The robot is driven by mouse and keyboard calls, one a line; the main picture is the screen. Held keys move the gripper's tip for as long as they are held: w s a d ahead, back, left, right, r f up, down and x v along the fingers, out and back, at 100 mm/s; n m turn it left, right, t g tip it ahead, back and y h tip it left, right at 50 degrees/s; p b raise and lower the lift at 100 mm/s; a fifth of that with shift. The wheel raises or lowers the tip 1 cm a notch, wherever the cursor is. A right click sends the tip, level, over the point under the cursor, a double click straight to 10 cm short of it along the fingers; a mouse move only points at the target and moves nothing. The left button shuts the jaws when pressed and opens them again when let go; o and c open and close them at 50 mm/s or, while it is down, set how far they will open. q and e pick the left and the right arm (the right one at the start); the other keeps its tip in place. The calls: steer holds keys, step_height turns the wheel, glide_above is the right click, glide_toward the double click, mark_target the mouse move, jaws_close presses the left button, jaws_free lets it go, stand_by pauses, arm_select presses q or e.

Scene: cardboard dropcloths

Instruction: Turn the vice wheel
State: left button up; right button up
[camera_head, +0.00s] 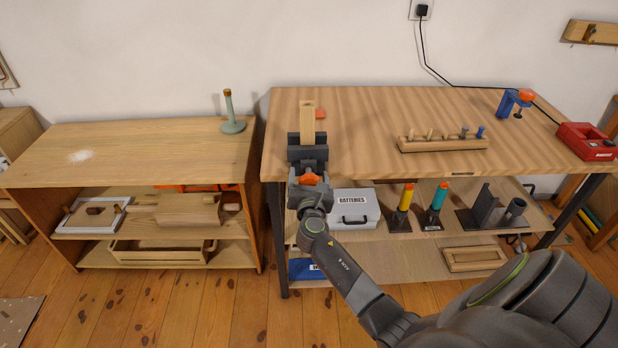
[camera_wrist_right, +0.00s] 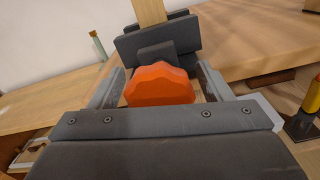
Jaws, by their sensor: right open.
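The vice (camera_head: 307,150) is dark grey and sits at the front left corner of the right workbench. Its orange wheel (camera_head: 310,179) faces me; in the right wrist view the lobed wheel (camera_wrist_right: 158,86) fills the middle. A wooden piece (camera_head: 306,118) stands upright at the vice jaws. My right gripper (camera_head: 311,187) is at the front of the wheel. In the right wrist view its open fingers (camera_wrist_right: 160,82) lie to the left and right of the wheel; I cannot tell whether they touch it. My left gripper is not in view.
The workbench (camera_head: 370,115) holds a wooden tool rack (camera_head: 443,143), a blue clamp (camera_head: 508,103) and a red charger (camera_head: 585,143). A white batteries case (camera_head: 354,209) stands on the shelf below. A lower wooden bench (camera_head: 150,150) with a green stand (camera_head: 232,123) is on the left.

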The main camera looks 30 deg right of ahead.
steer(key=shift+w, duration=0.1)
steer(key=shift+c, duration=0.4)
steer(key=c, duration=0.9)
steer(key=shift+m, duration=0.4)
